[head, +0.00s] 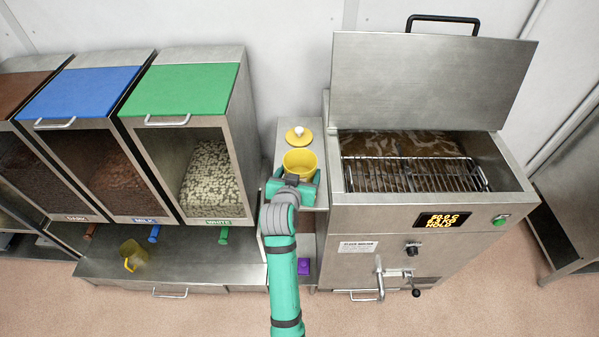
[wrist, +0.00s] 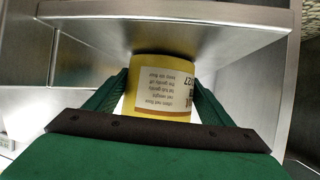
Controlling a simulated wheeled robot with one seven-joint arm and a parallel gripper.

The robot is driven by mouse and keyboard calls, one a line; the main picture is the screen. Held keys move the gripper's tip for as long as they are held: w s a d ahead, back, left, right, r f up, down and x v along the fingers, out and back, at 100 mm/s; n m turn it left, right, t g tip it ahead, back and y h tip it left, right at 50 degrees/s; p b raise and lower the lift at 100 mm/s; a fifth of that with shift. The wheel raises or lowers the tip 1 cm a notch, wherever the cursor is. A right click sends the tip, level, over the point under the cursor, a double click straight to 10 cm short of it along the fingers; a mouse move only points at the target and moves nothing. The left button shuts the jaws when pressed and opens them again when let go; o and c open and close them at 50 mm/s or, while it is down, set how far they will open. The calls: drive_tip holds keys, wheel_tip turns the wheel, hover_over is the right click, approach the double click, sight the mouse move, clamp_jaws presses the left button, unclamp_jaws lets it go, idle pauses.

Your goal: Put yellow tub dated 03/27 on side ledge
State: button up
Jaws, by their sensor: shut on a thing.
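The yellow tub (head: 299,161) is open at the top and sits between my gripper's fingers. My gripper (head: 294,182) is shut on it. In the wrist view the tub (wrist: 160,70) shows a white label, upside down; "27" is readable at its edge, but the full date is not. The side ledge (head: 291,122) is the narrow steel top between the dispensers and the melting tank. The tub is over its front part, upright or nearly so; I cannot tell whether its base touches.
Dispensers with brown, blue (head: 85,90) and green (head: 185,87) lids stand to the left. The open tank (head: 430,205), with a wire rack (head: 412,175) inside, is close on the right. A yellow cup (head: 132,254) lies on the left bench. A purple item (head: 303,266) is lower down.

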drive_tip(key=shift+f, duration=0.1)
drive_tip(key=o, duration=1.4)
